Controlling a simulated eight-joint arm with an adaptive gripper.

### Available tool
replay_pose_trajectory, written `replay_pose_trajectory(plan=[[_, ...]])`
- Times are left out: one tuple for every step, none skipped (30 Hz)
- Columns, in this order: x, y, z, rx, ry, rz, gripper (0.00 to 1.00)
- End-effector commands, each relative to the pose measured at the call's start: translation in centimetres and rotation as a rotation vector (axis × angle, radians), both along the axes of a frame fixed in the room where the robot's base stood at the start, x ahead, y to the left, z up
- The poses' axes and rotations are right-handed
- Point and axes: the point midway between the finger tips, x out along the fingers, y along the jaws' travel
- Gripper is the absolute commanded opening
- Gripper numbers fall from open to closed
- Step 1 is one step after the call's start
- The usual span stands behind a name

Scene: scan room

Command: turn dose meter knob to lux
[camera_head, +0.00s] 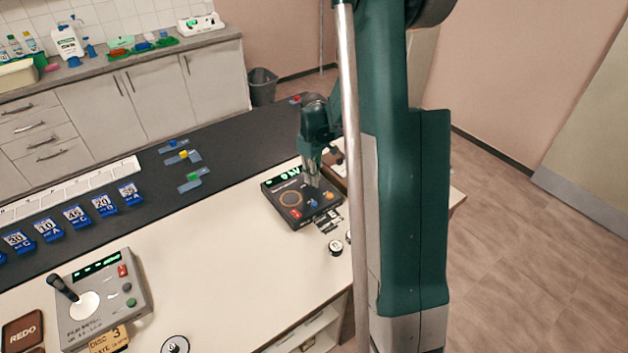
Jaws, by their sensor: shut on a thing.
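The dose meter appears to be the dark box (272,197) on the white bench top, right of centre. It has a lit green display, a tan ring on its top face, and small red, blue and orange parts along its near side. My gripper (313,184) points down from above with its fingertips at the right part of the box's top. It is shut on what seems to be the knob, which the fingers mostly hide. The knob's pointer and the lux mark cannot be read from here.
Small round weights (335,247) lie near the dark box. Blue numbered blocks (76,216) line the black strip. Bench between the meters is clear.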

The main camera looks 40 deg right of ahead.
Motion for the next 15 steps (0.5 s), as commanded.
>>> replay_pose_trajectory(plan=[[0.01, -0.01, -0.14, 0.0, 0.0, -0.044, 0.0], [0.01, 0.01, -0.14, 0.0, 0.0, -0.072, 0.0], [-0.01, 0.02, -0.14, 0.0, 0.0, -0.11, 0.0], [-0.02, 0.03, -0.13, 0.0, 0.0, -0.139, 0.0], [-0.02, 0.04, -0.13, 0.0, 0.0, -0.167, 0.0], [-0.02, 0.05, -0.13, 0.0, 0.0, -0.205, 0.0], [-0.02, 0.05, -0.13, 0.0, 0.0, -0.234, 0.0], [-0.02, 0.05, -0.12, 0.0, 0.0, -0.261, 0.0], [-0.01, 0.05, -0.11, 0.0, 0.0, -0.298, 0.0], [0.0, 0.05, -0.11, 0.0, 0.0, -0.325, 0.0], [0.0, 0.05, -0.1, 0.0, 0.0, -0.351, 0.0], [0.01, 0.06, -0.09, 0.0, 0.0, -0.385, 0.0], [0.03, 0.05, -0.08, 0.0, 0.0, -0.409, 0.0], [0.03, 0.05, -0.08, 0.0, 0.0, -0.432, 0.0], [0.02, 0.06, -0.07, 0.0, 0.0, -0.461, 0.0]])
